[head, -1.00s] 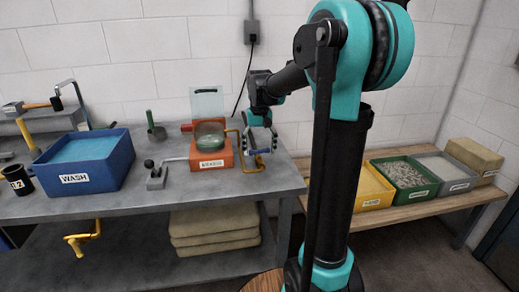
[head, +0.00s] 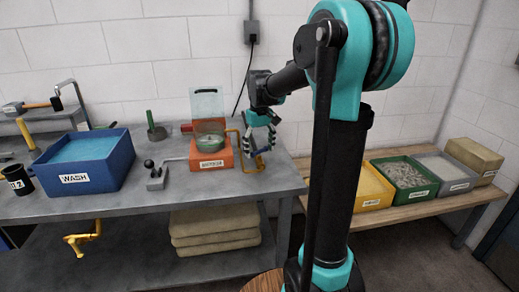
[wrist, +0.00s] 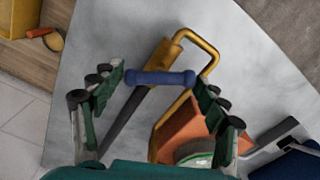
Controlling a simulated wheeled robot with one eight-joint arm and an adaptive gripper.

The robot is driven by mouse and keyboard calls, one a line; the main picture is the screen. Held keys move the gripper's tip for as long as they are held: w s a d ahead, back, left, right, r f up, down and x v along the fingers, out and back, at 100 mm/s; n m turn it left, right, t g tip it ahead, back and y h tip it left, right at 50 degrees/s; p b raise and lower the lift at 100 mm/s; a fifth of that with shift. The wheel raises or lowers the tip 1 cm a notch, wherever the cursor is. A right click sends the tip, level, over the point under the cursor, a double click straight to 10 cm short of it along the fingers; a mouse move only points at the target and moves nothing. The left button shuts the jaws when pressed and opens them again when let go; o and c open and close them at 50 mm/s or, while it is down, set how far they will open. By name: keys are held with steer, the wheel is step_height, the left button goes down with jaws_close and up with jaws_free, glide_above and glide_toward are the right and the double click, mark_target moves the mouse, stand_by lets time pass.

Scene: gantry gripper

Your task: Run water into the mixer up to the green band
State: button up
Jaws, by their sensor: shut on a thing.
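The mixer (head: 211,160) is an orange box with a clear bowl (head: 210,136) on top, standing on the grey bench. The bowl also shows at the lower edge in the wrist view (wrist: 195,160), partly hidden by my gripper. A green band shows at the bowl; I cannot tell the water level. A yellow pipe (head: 245,169) stands beside the mixer's right side. A blue bar handle (wrist: 160,78) sits at the pipe's yellow fitting (wrist: 168,50). My gripper (wrist: 158,85) is shut on the blue handle, one finger at each end. In the head view my gripper (head: 262,143) is right of the mixer.
A crank lever (head: 155,175) stands left of the mixer, near the blue WASH tub (head: 88,163). A green-handled tool (head: 155,132) stands behind. Several labelled bins, one green (head: 408,178), sit on the wooden bench at right.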

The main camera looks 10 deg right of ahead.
mark_target(260, 150)
steer(key=o, duration=0.9)
step_height(260, 150, up, 12)
stand_by(0.4)
